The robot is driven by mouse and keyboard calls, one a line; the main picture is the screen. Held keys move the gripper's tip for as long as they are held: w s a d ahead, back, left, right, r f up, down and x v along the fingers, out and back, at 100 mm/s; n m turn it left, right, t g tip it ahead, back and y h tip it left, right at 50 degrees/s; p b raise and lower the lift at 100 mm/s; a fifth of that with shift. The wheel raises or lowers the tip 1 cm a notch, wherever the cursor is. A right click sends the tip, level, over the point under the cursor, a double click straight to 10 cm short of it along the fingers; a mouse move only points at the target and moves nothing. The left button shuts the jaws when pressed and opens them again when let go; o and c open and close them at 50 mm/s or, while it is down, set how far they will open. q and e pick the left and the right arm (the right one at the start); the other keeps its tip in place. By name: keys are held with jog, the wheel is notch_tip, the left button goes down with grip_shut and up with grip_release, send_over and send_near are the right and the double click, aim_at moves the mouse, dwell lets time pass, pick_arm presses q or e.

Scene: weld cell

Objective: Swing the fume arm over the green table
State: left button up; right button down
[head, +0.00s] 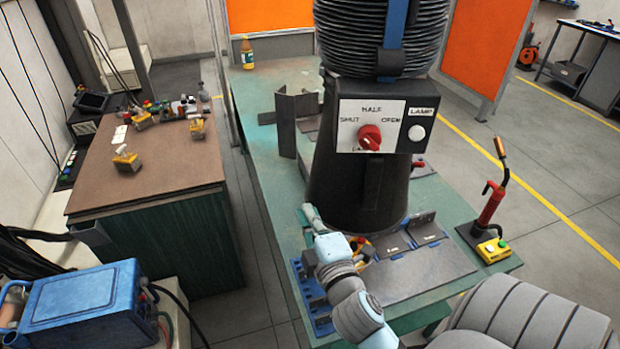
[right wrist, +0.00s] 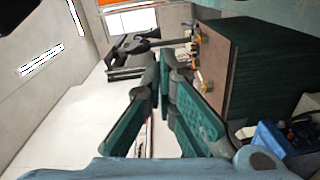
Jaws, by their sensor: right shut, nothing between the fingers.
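The fume arm's black hood (head: 352,190) hangs mouth down in front of the green table (head: 262,170) in the head view. A grey ribbed hose (head: 350,35) rises from its top. Its front panel (head: 350,110) has a red knob, SHUT, HALF and OPEN labels, and a lamp button. The hood hides the table's middle; how high it hangs is hard to tell. My right gripper (head: 309,213) is just left of the hood's lower rim, above the table's front part. The right wrist view shows its teal fingers (right wrist: 160,62) closed together and empty. My left gripper is out of view.
Metal plates and angle pieces (head: 425,228) lie on the green table's front. A red torch stand (head: 490,205) is at its right. A brown-topped bench (head: 150,170) stands left across a floor gap, behind a blue welder (head: 80,298). Orange screens (head: 485,45) stand behind.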

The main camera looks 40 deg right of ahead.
aim_at(312, 183)
jog(key=w+d, duration=0.4)
jog(key=w, duration=0.1)
jog(key=w+d+f, duration=0.1)
jog(key=w+d, duration=0.2)
jog(key=shift+w+d+p, duration=0.1)
jog(key=shift+w+p, duration=0.1)
jog(key=shift+p, duration=0.2)
jog(key=shift+w, duration=0.1)
